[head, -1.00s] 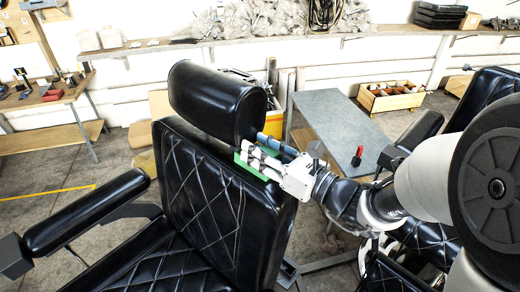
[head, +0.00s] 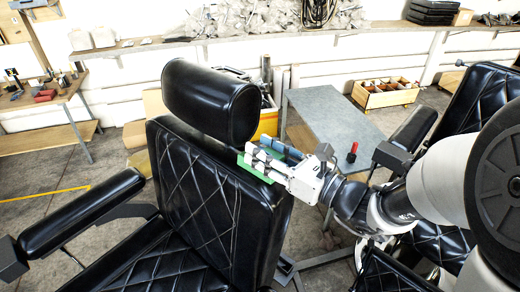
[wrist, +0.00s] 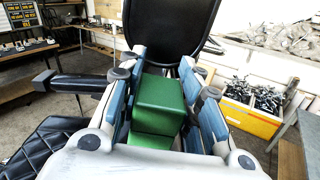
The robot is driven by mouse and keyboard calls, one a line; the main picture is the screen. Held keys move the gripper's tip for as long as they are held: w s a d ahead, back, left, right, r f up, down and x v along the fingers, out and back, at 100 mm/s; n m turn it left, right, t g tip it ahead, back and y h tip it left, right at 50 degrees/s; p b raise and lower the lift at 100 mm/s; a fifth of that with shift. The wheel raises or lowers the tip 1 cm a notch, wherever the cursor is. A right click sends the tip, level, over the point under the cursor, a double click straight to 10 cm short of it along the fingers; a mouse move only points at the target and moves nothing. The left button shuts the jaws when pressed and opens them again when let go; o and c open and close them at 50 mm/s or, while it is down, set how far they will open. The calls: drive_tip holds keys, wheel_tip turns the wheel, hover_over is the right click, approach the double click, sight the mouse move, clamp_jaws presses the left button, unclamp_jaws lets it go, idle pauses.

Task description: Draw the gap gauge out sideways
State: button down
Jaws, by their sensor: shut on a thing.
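The green gap gauge (wrist: 160,100) is a stepped block between the two blue-padded fingers of my gripper (wrist: 165,82) in the wrist view. In the head view my gripper (head: 268,158) reaches in from the right and is shut on the gauge (head: 262,173), which shows as a green strip below the fingers. The gauge is beside the lower right side of the black headrest (head: 210,103), over the top right edge of the quilted backrest (head: 205,185). The fingers hide part of it, and I cannot tell whether its far end is still under the headrest.
A grey table (head: 335,122) with a small red-and-black object (head: 352,152) stands behind my gripper. A second black chair (head: 485,100) is at the right. The left armrest (head: 80,212) juts forward. A wooden crate (head: 385,94) stands near the wall.

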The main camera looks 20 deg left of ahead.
drive_tip(key=shift+v, duration=1.95)
drive_tip(key=shift+r, duration=0.25)
wheel_tip(320, 180, up, 8)
drive_tip(key=d+p, duration=0.1)
drive_tip(key=p, duration=0.6)
drive_tip(key=shift+w+d, duration=0.25)
drive_tip(key=shift+w, duration=0.2)
drive_tip(key=shift+f, duration=0.25)
